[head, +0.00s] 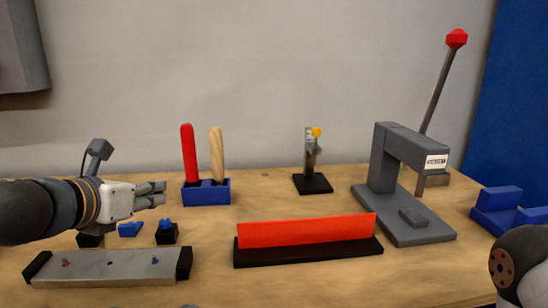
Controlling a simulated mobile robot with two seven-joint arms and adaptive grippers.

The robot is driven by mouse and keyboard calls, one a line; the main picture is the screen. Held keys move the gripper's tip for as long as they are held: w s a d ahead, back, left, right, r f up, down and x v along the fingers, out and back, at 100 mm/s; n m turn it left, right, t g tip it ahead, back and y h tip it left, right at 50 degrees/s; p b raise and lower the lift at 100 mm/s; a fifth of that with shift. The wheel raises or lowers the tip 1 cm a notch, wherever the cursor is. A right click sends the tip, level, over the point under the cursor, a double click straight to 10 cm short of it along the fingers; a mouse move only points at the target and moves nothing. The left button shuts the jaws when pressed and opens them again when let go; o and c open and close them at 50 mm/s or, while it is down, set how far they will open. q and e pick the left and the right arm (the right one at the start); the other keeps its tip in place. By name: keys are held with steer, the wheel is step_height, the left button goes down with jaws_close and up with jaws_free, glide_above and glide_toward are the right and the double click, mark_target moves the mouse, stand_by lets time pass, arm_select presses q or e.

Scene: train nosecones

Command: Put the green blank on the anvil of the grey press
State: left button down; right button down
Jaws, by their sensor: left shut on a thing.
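My left gripper (152,195) reaches in from the left, above the table behind the metal plate. It is shut on a small greenish piece, which I take for the green blank; the fingers hide most of it. The grey press (385,160) stands at the right, far from this gripper. Its lever has a red knob (456,39). The anvil (413,217) is a low grey block on the press base, under the overhanging head, with nothing on it. Part of my right arm shows at the lower right; its gripper is out of view.
A red bar on a black base (305,230) lies between gripper and press. A blue holder (206,192) has red and wooden handles upright. A small black stand (312,183), a metal plate (105,266) and blue blocks (497,198) also stand on the table.

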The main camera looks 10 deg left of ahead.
arm_select(q)
steer(key=s+d+f, duration=0.1)
steer(key=d, duration=0.4)
steer(key=s+d+f+n+y, duration=0.1)
steer(key=d+f, duration=0.1)
steer(key=d, duration=0.3)
steer(key=shift+s+d+f, duration=0.25)
steer(key=shift+d, duration=0.05)
